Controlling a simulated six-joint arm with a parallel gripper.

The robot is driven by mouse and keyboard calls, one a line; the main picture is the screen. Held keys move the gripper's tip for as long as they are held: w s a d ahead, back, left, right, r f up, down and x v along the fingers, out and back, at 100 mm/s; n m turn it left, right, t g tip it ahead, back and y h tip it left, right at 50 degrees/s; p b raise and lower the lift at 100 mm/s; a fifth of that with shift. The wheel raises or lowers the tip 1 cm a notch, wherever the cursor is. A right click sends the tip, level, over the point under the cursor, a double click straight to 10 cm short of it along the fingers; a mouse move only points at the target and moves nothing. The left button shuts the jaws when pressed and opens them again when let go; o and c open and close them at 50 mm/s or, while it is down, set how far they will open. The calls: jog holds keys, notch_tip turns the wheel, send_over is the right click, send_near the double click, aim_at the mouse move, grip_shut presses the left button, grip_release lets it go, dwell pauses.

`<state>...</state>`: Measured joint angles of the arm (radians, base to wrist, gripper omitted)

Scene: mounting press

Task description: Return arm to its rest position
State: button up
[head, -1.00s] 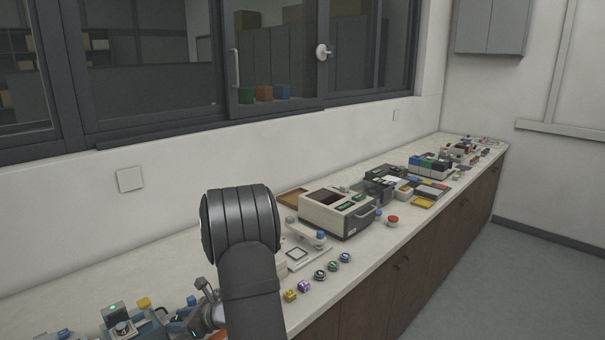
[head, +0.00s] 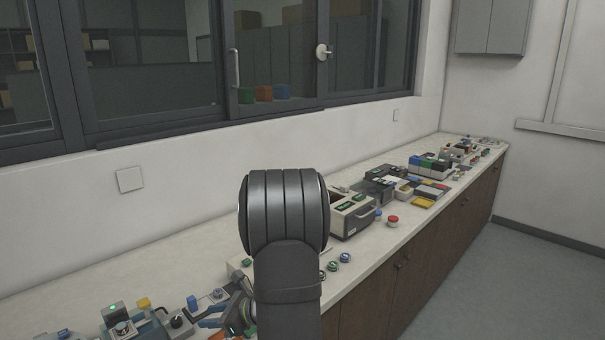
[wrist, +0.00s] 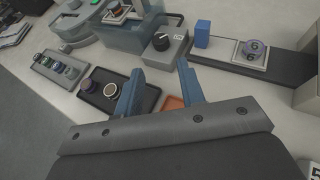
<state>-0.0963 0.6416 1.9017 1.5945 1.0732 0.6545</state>
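My gripper (wrist: 159,68) shows in the wrist view as two blue fingers set apart, with nothing held between them. Below and beyond them lie a dark tray (wrist: 118,92) with round pieces and a grey block with a black knob (wrist: 161,41). In the head view my gripper (head: 214,316) is low over the counter, left of my large dark arm joint, and partly hidden by my arm. My arm stands in front of the counter and covers part of it.
The white counter (head: 160,250) runs along the window wall. A beige boxy device (head: 352,222) stands behind my arm, partly hidden. Several round knobs (head: 345,257) lie near the front edge. Small devices (head: 122,325) crowd the lower left. The counter by the wall at left is bare.

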send_near(177, 320)
jog(key=x, duration=0.8)
jog(key=shift+a, duration=0.25)
jog(key=shift+w+a+f, duration=0.15)
jog(key=shift+w+a, duration=0.05)
jog(key=n+g, duration=0.3)
jog(key=shift+w+d+g, duration=0.1)
jog(key=shift+w+g, duration=0.05)
jog(key=shift+g, duration=0.25)
jog(key=d+r+n+h, duration=0.1)
jog(key=d+r, duration=0.3)
jog(key=d, duration=0.4)
jog(key=s+d+r+n+g+h, duration=0.1)
jog(key=d+r+h, duration=0.1)
jog(key=d+r, duration=0.3)
jog(key=shift+s+d+r+n+g, duration=0.15)
jog(key=shift+d+r+n+g, duration=0.2)
jog(key=shift+d, duration=1.2)
